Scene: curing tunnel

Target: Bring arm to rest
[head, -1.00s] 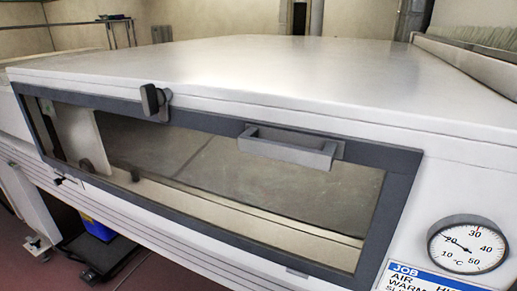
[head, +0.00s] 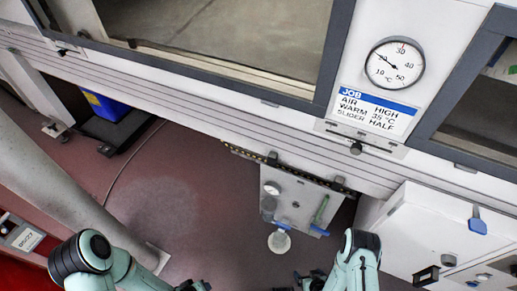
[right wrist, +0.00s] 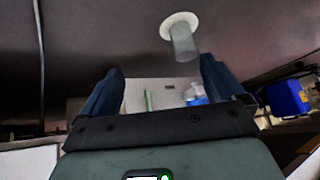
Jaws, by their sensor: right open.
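My right gripper (head: 308,280) shows in part at the bottom edge of the head view, below the tunnel's front, with my right arm (head: 358,262) beside it. In the right wrist view its two dark blue fingers (right wrist: 163,78) stand wide apart with nothing between them. My left arm (head: 88,255) shows at the lower left of the head view; its gripper cannot be made out.
The tunnel has a glass door, a dial (head: 395,66) and a job card (head: 376,112). Below hangs a grey panel (head: 298,204) with a green handle. A white cabinet (head: 425,232) stands right, a pale post (head: 60,180) left. Red floor (head: 165,190) lies open between.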

